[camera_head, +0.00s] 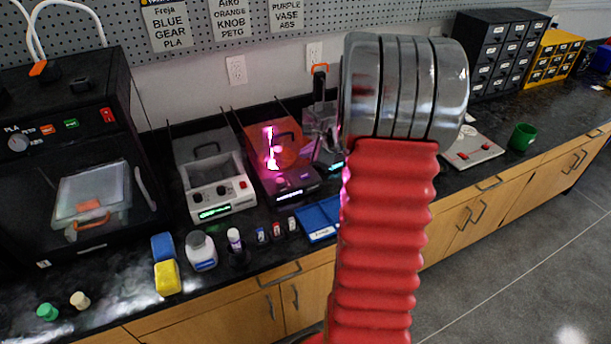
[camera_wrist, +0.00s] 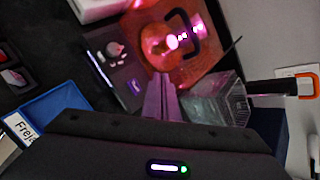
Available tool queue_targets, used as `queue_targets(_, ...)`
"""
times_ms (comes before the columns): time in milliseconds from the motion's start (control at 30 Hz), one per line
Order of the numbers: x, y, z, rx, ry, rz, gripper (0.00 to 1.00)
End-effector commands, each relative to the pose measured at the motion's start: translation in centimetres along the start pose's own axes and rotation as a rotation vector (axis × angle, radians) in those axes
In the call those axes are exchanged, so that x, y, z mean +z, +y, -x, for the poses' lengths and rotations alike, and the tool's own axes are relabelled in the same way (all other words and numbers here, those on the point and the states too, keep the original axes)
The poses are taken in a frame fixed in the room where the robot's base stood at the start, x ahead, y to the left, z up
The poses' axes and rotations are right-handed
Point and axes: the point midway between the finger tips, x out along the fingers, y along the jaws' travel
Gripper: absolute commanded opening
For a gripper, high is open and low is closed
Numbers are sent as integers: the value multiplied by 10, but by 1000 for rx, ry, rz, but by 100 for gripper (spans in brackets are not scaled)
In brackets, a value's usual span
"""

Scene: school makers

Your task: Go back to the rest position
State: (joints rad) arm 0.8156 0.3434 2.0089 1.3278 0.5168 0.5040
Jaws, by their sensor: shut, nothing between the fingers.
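My gripper (camera_wrist: 161,88) shows in the wrist view as narrow fingers pressed together, lit purple, with nothing between them. Below them is the dark gripper body with a small white and green light. The fingers point toward an orange-red, glowing pink machine (camera_wrist: 190,40), which stands on the black counter in the head view (camera_head: 280,150). I cannot tell the distance between them. In the head view my red ribbed arm with its silver joint rises through the middle of the picture, and my gripper is hidden there.
A blue tray (camera_head: 317,219), a grey-white device (camera_head: 215,190), bottles (camera_head: 201,250) and a black printer (camera_head: 75,150) line the counter. A green mug (camera_head: 522,137) and drawer cabinets (camera_head: 497,50) stand at right. The grey floor (camera_head: 540,270) at lower right is clear.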

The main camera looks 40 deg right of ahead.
Motion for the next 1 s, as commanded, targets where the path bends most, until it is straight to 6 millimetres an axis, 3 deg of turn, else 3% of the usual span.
queue_targets(833, 2, 2, 0, 6, -7, 34, 0)
queue_targets(1000, 0, 32, -1, 93, -22, 189, 0)
